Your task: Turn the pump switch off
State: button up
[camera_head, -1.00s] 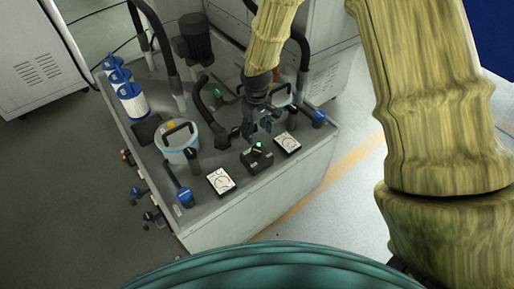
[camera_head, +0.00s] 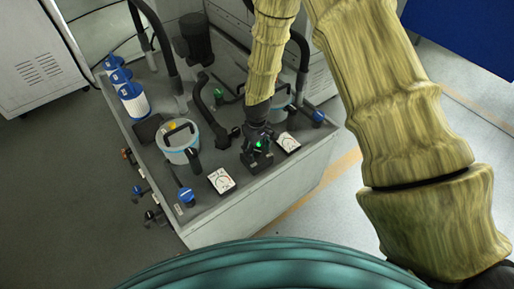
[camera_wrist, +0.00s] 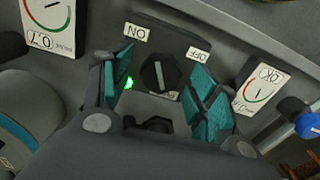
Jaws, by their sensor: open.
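The pump switch is a black rotary knob (camera_wrist: 160,73) on a dark box (camera_head: 258,163). In the wrist view, an upside-down ON label (camera_wrist: 135,32) sits to the knob's left and an OFF label (camera_wrist: 198,53) to its right. A green lamp (camera_wrist: 128,83) is lit beside the knob. The knob carries a pale pointer line; I cannot tell surely which label it marks. My gripper (camera_wrist: 158,95) is open, with its teal-padded fingers on either side of the knob and apart from it in the picture. In the head view my gripper (camera_head: 256,140) covers much of the box.
Dial gauges flank the switch box, one at its left (camera_head: 221,180) and one at its right (camera_head: 288,143). A lidded canister (camera_head: 180,145), blue valve knobs (camera_head: 186,196) and black hoses (camera_head: 207,105) crowd the tank top (camera_head: 222,155).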

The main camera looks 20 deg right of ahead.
jog(key=c, duration=1)
jog(key=m, duration=0.5)
jog(key=shift+m, duration=0.4)
jog(key=m, duration=0.6)
dwell(0.3)
jog(key=o, duration=1)
